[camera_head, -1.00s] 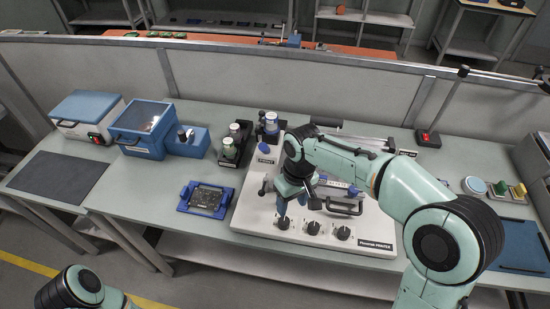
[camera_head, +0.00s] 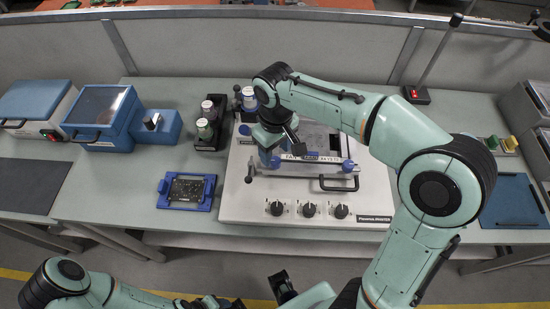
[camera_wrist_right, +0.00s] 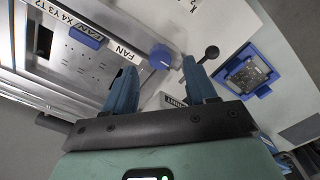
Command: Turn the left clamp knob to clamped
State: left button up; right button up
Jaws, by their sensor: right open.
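The printer (camera_head: 235,200) is a pale-topped machine with a metal frame in its middle. A blue knob (camera_head: 275,161) sits at the frame's left end, and a second blue knob (camera_head: 347,167) at its right end. In the right wrist view, a blue knob (camera_wrist_right: 160,57) beside a "FAN" label lies just beyond and between my fingertips. My right gripper (camera_wrist_right: 160,80) is open and empty, with its blue fingers pointing at that knob. It also shows over the frame's left end in the head view (camera_head: 268,155). I cannot tell whether the fingers touch the knob.
Black dials (camera_head: 308,210) line the printer's front, with a black handle (camera_head: 338,184) behind them. A black ball lever (camera_wrist_right: 210,52) stands close to my right fingers. A blue-framed circuit board (camera_head: 187,190) lies left of the printer. Bottles (camera_head: 206,128) stand behind it.

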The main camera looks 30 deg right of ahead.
aim_at(275, 160)
jog(key=shift+f, duration=2.05)
grip_shut()
